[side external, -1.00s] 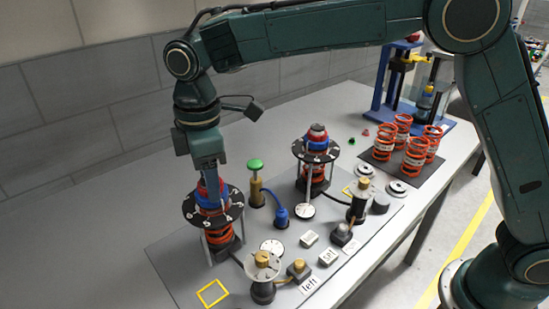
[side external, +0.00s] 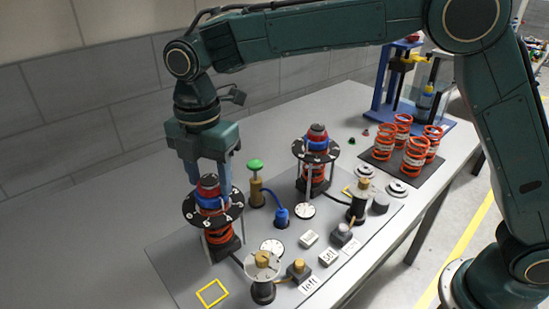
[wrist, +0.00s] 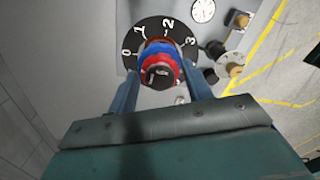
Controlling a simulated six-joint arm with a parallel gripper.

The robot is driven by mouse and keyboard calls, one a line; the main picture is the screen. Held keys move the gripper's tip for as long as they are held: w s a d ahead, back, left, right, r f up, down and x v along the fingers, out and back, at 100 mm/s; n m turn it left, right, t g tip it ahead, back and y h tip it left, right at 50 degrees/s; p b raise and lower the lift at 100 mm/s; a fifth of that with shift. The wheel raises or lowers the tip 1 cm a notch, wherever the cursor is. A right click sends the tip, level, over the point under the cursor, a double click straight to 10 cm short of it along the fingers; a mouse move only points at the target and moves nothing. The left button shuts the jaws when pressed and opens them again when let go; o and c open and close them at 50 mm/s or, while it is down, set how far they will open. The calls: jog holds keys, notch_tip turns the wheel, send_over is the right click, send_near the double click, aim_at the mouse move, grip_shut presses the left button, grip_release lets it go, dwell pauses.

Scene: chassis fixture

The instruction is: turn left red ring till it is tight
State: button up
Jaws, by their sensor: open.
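The left red ring (side external: 208,187) sits around the top of the left spring assembly, above a blue ring (side external: 213,201) and a black numbered disc (side external: 236,207). In the wrist view the red ring (wrist: 152,63) surrounds a dark top, with the blue ring (wrist: 157,48) below it. My gripper (side external: 210,185) points down over the assembly with its fingers spread to either side of the red ring. In the wrist view my gripper (wrist: 160,75) shows gaps beside the ring. It is open and holds nothing.
A second spring assembly (side external: 316,150) stands to the right. A green-topped plunger (side external: 256,178) and a blue-based part (side external: 281,215) stand between them. A brass-topped post (side external: 262,270) is in front. Several orange springs (side external: 416,152) stand on a dark mat at the back right.

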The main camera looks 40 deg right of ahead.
jog(key=shift+n, duration=0.7)
jog(key=shift+n, duration=2.3)
jog(key=c, duration=0.7)
jog(key=shift+c, duration=0.2)
